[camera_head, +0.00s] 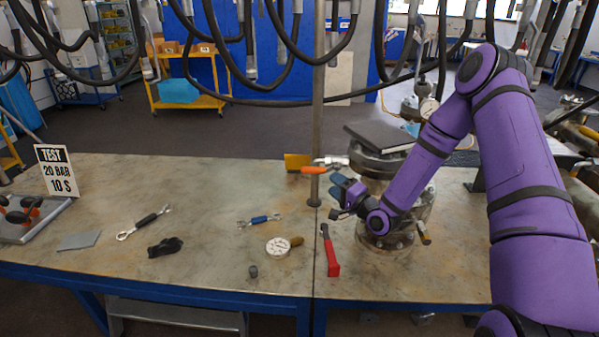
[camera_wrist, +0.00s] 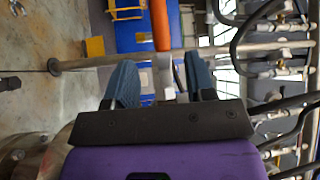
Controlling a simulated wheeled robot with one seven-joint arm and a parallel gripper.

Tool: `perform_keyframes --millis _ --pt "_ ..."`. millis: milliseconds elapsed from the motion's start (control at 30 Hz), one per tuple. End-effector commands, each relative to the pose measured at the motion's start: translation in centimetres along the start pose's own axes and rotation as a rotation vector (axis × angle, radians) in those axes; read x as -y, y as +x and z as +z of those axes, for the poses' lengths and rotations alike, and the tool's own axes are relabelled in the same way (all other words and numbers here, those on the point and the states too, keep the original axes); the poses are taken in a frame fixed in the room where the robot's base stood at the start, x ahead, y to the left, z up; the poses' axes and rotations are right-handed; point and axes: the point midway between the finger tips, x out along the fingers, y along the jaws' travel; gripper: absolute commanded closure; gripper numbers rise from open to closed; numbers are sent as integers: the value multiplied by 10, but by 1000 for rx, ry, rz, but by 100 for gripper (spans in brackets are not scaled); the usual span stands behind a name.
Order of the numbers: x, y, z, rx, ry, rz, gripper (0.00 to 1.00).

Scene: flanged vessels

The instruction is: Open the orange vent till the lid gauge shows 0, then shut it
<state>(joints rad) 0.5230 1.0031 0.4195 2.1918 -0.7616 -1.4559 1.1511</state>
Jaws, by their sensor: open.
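The orange vent handle (camera_head: 314,170) sticks out left from a metal valve fitting (camera_head: 330,161) at the left of the flanged vessel (camera_head: 380,165). It also shows in the wrist view as an orange bar (camera_wrist: 160,25), ahead of the gap between my fingers. My gripper (camera_head: 341,188) is open and empty, just below and right of the handle, apart from it. In the wrist view, my gripper's two blue-grey fingers (camera_wrist: 162,80) stand wide apart. A round gauge (camera_head: 428,109) shows behind my arm above the vessel; its reading is too small to tell.
A metal post (camera_head: 318,100) stands close to the handle. A red-handled tool (camera_head: 330,252), a loose gauge (camera_head: 278,246), a blue-handled wrench (camera_head: 259,220) and a black-handled wrench (camera_head: 145,222) lie on the bench (camera_head: 210,195). Hoses hang above. A sign (camera_head: 57,170) reads TEST 20 BAR 10 S.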

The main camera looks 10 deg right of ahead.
Motion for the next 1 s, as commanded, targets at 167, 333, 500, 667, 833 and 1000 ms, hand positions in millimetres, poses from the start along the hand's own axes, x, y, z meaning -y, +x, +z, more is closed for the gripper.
perform_keyframes --millis 167,333,500,667,833,1000 --pt "1 32 2 4 0 -4 50" --pt "1 62 2 4 1 -4 50" --pt "0 84 2 3 1 -2 50" --pt "0 94 2 4 2 -2 50" --pt "0 96 2 3 2 -1 50" --pt "0 96 2 3 2 -1 55"
